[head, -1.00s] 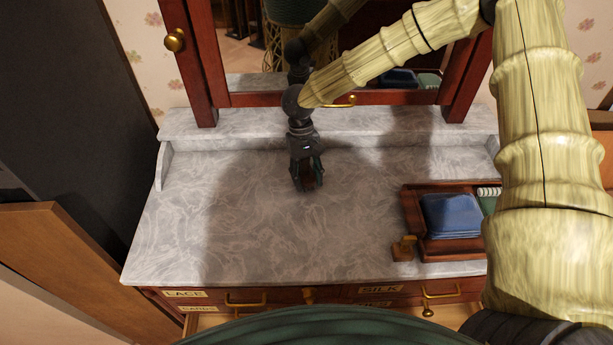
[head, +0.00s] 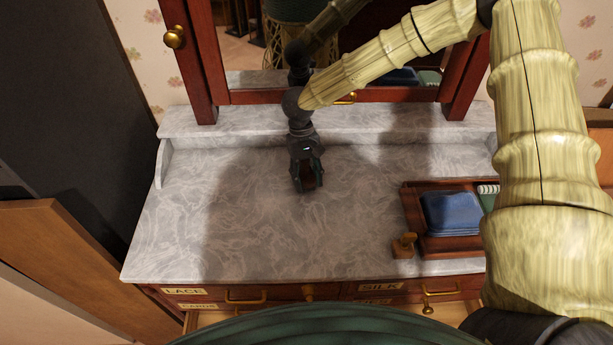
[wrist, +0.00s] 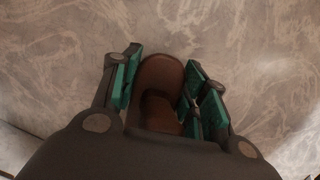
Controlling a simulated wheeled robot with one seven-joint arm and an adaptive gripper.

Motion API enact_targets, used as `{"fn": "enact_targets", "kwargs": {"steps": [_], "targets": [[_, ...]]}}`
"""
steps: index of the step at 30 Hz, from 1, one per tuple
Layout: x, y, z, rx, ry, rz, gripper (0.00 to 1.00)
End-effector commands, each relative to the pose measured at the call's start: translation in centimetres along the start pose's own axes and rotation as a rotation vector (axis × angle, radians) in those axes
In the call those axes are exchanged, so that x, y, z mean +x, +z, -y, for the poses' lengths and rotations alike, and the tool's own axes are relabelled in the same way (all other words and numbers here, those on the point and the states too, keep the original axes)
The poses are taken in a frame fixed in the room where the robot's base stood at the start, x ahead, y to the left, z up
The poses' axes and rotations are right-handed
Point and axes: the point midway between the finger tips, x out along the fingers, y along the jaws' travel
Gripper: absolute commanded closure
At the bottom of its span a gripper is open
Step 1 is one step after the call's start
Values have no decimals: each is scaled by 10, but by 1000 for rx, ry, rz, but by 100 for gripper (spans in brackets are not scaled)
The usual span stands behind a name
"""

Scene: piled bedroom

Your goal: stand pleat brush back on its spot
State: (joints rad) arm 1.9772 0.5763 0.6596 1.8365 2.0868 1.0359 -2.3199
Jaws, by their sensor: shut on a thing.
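The pleat brush (wrist: 158,82) shows in the wrist view as a brown, rounded piece between the green pads of my gripper (wrist: 160,88). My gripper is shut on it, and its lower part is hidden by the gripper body. In the head view my gripper (head: 308,187) points down over the middle of the marble top, with only a small dark reddish part of the brush showing between the fingers. I cannot tell whether the brush touches the marble.
The grey marble dresser top (head: 240,225) is clear around my gripper. A wooden tray (head: 412,212) with a folded blue cloth (head: 450,212) lies at right, with a small wooden stamp-like thing (head: 404,245) beside it. A red-framed mirror (head: 330,98) stands behind.

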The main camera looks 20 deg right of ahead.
Motion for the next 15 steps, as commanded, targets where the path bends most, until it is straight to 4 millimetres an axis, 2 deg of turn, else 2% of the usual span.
{"fn": "enact_targets", "kwargs": {"steps": [11,12,15], "targets": [[4,-1,0,0,0,0,100],[4,-1,0,0,0,0,55],[4,-1,0,0,0,0,36]]}}
